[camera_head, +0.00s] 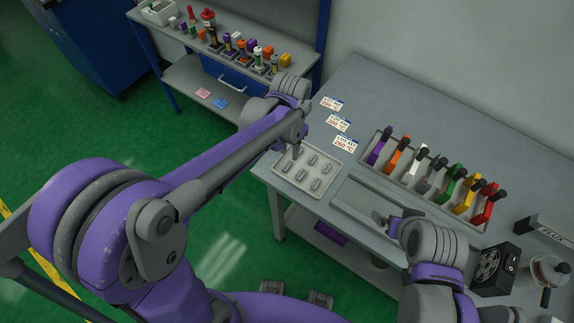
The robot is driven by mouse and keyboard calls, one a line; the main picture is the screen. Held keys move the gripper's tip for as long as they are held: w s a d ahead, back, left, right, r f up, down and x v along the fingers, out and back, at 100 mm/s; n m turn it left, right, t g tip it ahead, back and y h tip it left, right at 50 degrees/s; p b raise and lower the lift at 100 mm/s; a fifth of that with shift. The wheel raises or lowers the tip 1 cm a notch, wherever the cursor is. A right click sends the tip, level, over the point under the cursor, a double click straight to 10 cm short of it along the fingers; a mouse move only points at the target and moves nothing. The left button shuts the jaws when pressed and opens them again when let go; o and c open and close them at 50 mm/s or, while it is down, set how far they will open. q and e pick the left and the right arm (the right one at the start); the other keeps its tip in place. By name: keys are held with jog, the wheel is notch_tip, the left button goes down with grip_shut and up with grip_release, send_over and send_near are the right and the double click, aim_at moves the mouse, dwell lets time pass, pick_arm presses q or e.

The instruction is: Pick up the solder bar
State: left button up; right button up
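Several small grey bars, which look like the solder bars (316,184), lie in rows in a shallow pale tray (294,183) on the grey bench. I cannot tell which one is meant. My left gripper (293,142) is over the far-left edge of this tray, close to the nearest bars. The arm partly hides its fingers, and whether they are open or touch a bar cannot be seen. My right gripper (388,221) is low over the bench, right of the tray, near a grey plate (365,203). Its fingers are small and dark, and their opening is unclear.
A rack (375,212) of several coloured, black-handled tools stands right of the tray. Three paper labels (346,142) lie behind the tray. A black fan box (493,268) and a FLUX block (548,231) stand at far right. A shelf (215,48) with bottles stands behind.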

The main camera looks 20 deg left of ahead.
aim_at(289, 165)
pick_arm(q)
jog(key=f, duration=0.4)
jog(key=shift+s+f, duration=0.2)
jog(key=shift+f, duration=0.15)
grip_shut()
